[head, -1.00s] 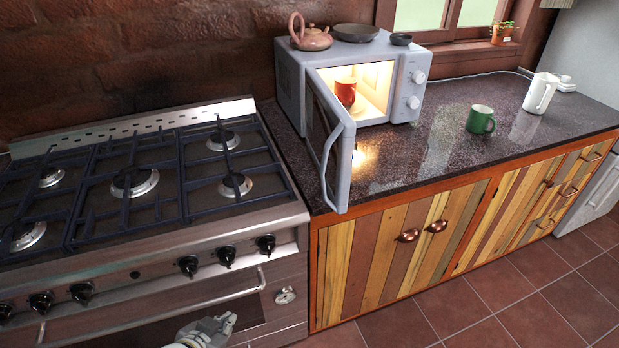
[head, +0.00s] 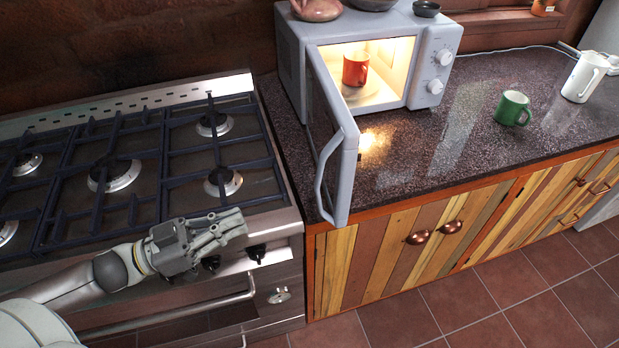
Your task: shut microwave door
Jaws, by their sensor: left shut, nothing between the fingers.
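The white microwave (head: 425,70) stands on the dark counter with its inside lit. Its door (head: 332,140) is wide open, swung out toward the front left, with its handle (head: 322,180) on the outer left face. A red mug (head: 355,70) is inside the microwave. My left gripper (head: 236,225) is shut and empty, over the front edge of the stove, left of the door and apart from it. My right gripper is not in the view.
A stove (head: 110,265) with several burners is left of the counter (head: 470,130). A green mug (head: 512,108) and a white jug (head: 585,77) stand on the counter to the right. A pink teapot (head: 317,8), a dark pan and a small bowl (head: 426,8) sit on top of the microwave.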

